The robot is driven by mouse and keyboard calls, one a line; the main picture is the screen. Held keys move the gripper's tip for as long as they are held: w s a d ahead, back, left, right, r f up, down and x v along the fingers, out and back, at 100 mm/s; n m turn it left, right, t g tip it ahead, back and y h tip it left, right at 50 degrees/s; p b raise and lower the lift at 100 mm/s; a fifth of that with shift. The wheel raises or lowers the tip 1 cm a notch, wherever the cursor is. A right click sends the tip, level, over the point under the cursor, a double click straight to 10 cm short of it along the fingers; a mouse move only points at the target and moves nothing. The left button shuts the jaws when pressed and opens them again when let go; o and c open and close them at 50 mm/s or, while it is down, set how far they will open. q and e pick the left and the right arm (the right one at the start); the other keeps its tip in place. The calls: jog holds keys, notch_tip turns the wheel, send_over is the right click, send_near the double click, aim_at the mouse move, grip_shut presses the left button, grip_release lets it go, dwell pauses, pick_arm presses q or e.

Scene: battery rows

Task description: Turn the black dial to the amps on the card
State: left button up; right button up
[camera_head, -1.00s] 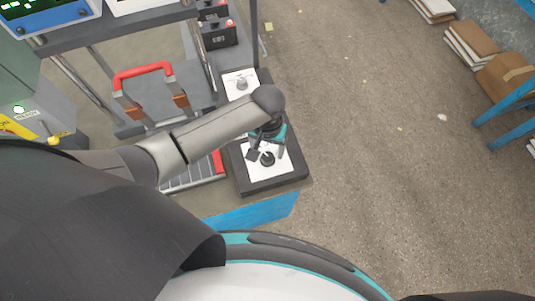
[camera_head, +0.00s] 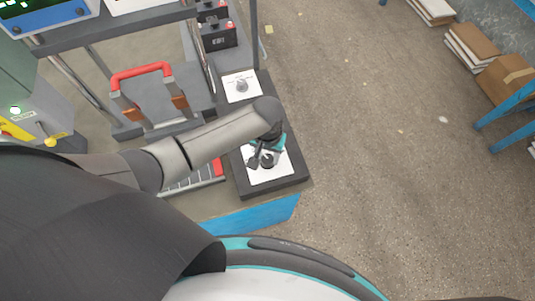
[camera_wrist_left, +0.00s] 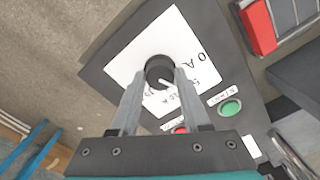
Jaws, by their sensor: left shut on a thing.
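The black dial (camera_wrist_left: 160,71) sits on a white scale plate (camera_wrist_left: 125,70) with printed marks, among them "0 A"; most marks are tilted or hidden by my fingers. In the head view the black dial (camera_head: 268,161) is on the near dark panel (camera_head: 290,182), partly covered. My left gripper (camera_wrist_left: 161,76) has one finger on each side of the dial and is shut on it; it also shows in the head view (camera_head: 261,157). A white pointer line shows on the dial. I cannot make out a card with a readable amps value. My right gripper is not in view.
A green button (camera_wrist_left: 231,108) and a red button (camera_wrist_left: 180,129) are beside the scale plate. A grey dial (camera_head: 241,86) sits on a second white plate farther back. A red-handled carrier (camera_head: 141,72) stands left of the panels. Open floor lies to the right.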

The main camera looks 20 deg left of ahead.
pick_arm(q)
grip_shut()
jog(key=m+p, duration=0.2)
jog(key=m, duration=0.1)
jog(key=shift+r+p, duration=0.15)
jog(key=shift+p, duration=0.15)
jog(key=m+p, duration=0.1)
jog(key=m, duration=0.3)
jog(key=m+p, duration=0.1)
jog(key=m, duration=0.4)
jog(key=shift+a+p, duration=0.1)
jog(key=shift+p, duration=0.2)
jog(key=m, duration=0.5)
jog(key=shift+m, duration=0.4)
jog(key=shift+f, duration=0.2)
